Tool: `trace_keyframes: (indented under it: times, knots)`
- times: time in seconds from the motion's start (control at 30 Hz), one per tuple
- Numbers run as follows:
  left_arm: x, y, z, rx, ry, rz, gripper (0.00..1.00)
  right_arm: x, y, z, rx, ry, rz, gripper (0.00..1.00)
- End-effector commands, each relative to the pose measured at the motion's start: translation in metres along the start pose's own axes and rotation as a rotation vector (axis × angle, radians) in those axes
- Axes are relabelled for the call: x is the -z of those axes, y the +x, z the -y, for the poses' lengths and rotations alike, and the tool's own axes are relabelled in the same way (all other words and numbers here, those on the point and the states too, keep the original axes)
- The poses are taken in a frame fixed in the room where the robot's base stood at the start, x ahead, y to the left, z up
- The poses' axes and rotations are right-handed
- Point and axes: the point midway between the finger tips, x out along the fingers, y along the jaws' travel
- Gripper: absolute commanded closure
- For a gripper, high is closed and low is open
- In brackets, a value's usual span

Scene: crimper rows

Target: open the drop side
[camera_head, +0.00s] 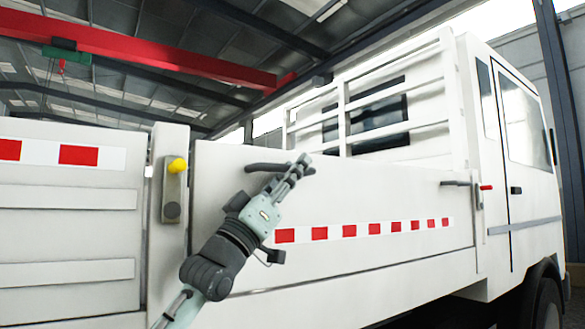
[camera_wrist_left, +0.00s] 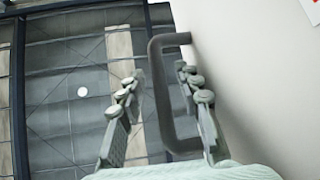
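The white drop side (camera_head: 370,190) of the truck bed stands upright, with a red-and-white stripe along it. A dark grab handle (camera_head: 262,167) sits near its top left. My left gripper (camera_head: 300,167) is at this handle. In the left wrist view the grey U-shaped handle (camera_wrist_left: 160,100) lies between the spread fingers of the left gripper (camera_wrist_left: 160,74), with gaps visible on both sides. A second handle (camera_head: 455,183) is near the right end. A latch with a yellow knob (camera_head: 177,165) is on the left post, and one with a red lever (camera_head: 486,187) on the right. My right gripper is not in view.
The slatted rack (camera_head: 390,105) and the cab (camera_head: 515,160) rise behind and right of the drop side. Another white side panel (camera_head: 65,225) is at the left. A red overhead beam (camera_head: 140,48) crosses the hall high above.

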Motion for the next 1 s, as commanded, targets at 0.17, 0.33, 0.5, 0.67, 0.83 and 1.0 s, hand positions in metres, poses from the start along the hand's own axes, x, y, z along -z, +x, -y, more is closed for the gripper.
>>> trace_keyframes:
  times: [0.17, 0.33, 0.5, 0.67, 0.83, 1.0]
  knots:
    - [-0.0001, 0.0028, 0.0003, 0.001, 0.001, 0.000, 0.66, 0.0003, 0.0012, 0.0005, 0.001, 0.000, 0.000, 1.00]
    - [0.0000, 0.0026, 0.0003, 0.000, 0.001, 0.000, 0.72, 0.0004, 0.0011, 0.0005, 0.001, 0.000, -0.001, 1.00]
    - [0.0000, 0.0024, 0.0003, 0.001, 0.001, 0.000, 0.93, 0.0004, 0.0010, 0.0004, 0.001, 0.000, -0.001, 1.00]
    - [0.0000, 0.0024, 0.0003, 0.001, 0.001, 0.000, 1.00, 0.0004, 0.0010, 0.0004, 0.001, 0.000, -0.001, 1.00]
    - [0.0000, 0.0023, 0.0004, 0.001, 0.001, 0.000, 1.00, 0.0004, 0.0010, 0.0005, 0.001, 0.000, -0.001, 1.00]
    - [-0.0004, 0.0018, -0.0003, -0.002, 0.003, 0.000, 1.00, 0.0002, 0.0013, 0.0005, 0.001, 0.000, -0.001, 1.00]
